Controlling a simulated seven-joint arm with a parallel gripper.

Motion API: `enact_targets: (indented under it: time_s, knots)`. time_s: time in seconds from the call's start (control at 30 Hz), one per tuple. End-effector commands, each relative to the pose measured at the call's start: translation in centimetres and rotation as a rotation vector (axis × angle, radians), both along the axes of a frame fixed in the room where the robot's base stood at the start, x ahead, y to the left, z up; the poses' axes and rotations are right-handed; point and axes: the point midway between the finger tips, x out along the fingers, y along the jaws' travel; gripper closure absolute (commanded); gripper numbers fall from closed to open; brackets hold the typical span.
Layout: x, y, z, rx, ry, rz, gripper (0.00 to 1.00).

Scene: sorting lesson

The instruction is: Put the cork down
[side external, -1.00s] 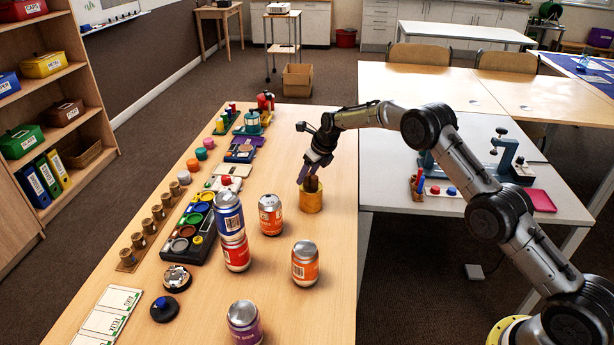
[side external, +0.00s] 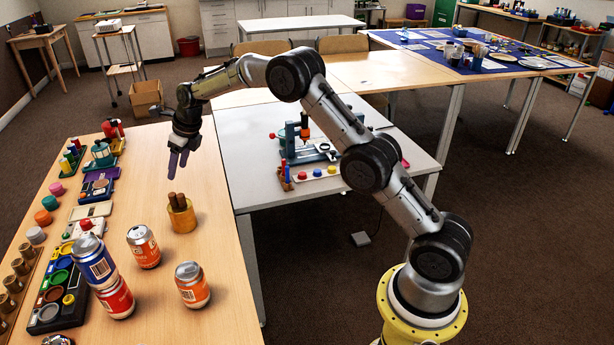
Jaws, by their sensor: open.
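Two brown cork-like pieces (side external: 177,200) stand upright in a round yellow-tan cup (side external: 183,220) on the wooden table, with their tops above its rim. My gripper (side external: 178,166) is open and empty, with its fingers pointing down. In the picture it shows above the cup, clear of the brown pieces. More brown cork-like pieces (side external: 19,265) stand in a row at the table's left edge, partly cut off by the frame.
A blue can (side external: 94,262) stands on a red can (side external: 116,298). Two orange cans (side external: 143,247) stand in front of the cup. A paint tray (side external: 56,300) and small coloured pots (side external: 50,202) line the left. Bare wood surrounds the cup.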

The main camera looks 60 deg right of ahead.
Motion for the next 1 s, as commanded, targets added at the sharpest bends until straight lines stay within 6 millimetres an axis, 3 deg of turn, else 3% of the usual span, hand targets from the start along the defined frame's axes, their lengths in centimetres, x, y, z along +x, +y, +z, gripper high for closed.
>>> enact_targets:
  time_s: [0.17,0.3,0.5,0.77,1.0]
  knots:
    - [-3.3,0.9,5.2,-0.113,-0.035,0.239,0.43]
    - [-8.4,2.0,10.2,-0.263,-0.064,0.55,0.43]
    - [-16.9,3.3,15.3,-0.484,-0.101,1.003,0.43]
    - [-29.0,4.5,18.3,-0.776,-0.134,1.588,0.43]
    - [-39.9,5.1,17.2,-1.044,-0.143,2.122,0.43]
